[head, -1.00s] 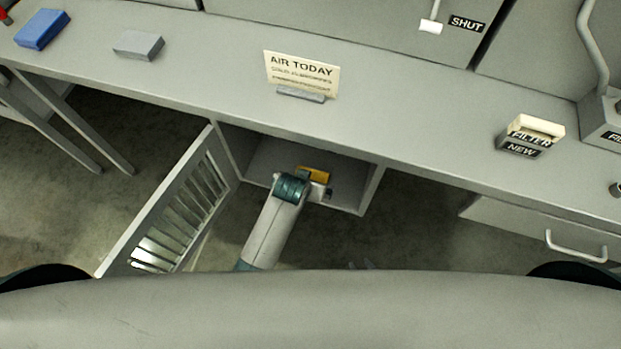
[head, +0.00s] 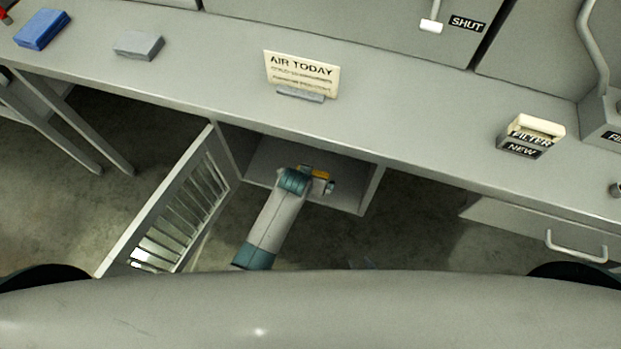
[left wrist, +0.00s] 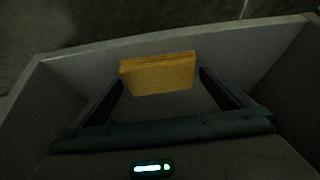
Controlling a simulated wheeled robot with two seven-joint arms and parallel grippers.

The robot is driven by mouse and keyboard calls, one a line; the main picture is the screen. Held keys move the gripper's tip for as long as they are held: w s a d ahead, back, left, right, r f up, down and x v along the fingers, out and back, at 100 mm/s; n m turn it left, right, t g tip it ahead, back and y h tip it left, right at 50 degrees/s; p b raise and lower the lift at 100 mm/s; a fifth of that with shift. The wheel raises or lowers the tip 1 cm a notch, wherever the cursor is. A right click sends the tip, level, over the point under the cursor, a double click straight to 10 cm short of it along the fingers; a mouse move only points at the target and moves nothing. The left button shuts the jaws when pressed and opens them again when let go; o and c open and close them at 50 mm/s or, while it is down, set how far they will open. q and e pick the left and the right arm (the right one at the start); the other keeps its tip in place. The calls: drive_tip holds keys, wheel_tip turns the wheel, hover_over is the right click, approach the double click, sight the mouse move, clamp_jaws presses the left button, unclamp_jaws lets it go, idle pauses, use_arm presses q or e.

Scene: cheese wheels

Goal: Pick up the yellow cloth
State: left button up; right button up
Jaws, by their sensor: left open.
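The yellow cloth (head: 320,172) is a folded block inside the open cabinet (head: 372,190) under the counter. In the left wrist view the cloth (left wrist: 158,73) stands in front of my left gripper (left wrist: 161,78). The fingers are open, one at each side of the cloth's near edge. I cannot tell whether they touch it or how deep it sits between them. In the head view my left wrist (head: 294,181) reaches into the cabinet and covers part of the cloth.
A slatted door (head: 178,205) stands open left of the cabinet. The counter (head: 400,110) above carries a blue block (head: 41,29), a grey block (head: 138,45), an "AIR TODAY" sign (head: 301,74) and a filter box (head: 531,136). A drawer (head: 540,228) is at the right.

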use_arm(q)
drive_tip(key=c, duration=0.9)
drive_tip(key=shift+r, duration=0.2)
drive_tip(key=shift+r, duration=0.65)
wheel_tip(320, 180, up, 3)
drive_tip(key=shift+f, duration=0.2)
drive_tip(key=s+r, duration=0.2)
drive_tip(key=s, duration=0.2)
drive_tip(key=s+r, duration=0.2)
drive_tip(key=s, duration=0.1)
drive_tip(key=s+r, duration=0.2)
drive_tip(key=s, duration=0.2)
drive_tip(key=shift+s+d+r, duration=0.3)
drive_tip(key=shift+d+r, duration=0.05)
drive_tip(key=shift+r, duration=0.05)
